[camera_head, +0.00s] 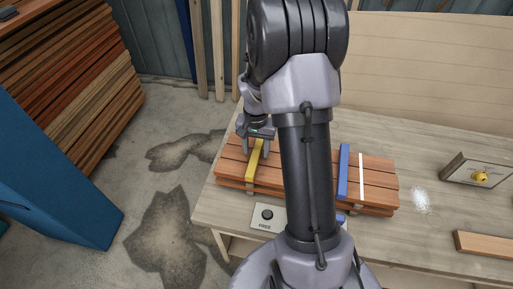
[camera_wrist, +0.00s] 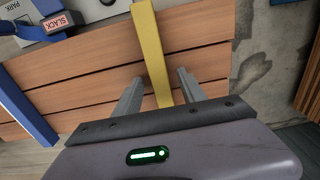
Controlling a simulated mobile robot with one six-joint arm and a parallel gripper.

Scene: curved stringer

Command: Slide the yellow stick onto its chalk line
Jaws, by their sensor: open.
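The yellow stick (camera_head: 255,160) lies across the reddish wooden planks (camera_head: 378,181) near their left end; it also shows in the wrist view (camera_wrist: 148,40). My gripper (camera_head: 256,152) is open above the planks, with one finger on each side of the yellow stick. In the wrist view the gripper (camera_wrist: 157,80) shows gaps between the stick and both fingers. A white chalk line (camera_head: 361,176) crosses the planks at the right, just right of a blue stick (camera_head: 343,172). Which stick that line belongs to I cannot tell. My arm hides the middle of the planks.
A plate with a black knob (camera_head: 267,215) stands at the bench's (camera_head: 420,240) front. A box with a yellow knob (camera_head: 479,176) and a loose wooden block (camera_head: 485,245) are at the right.

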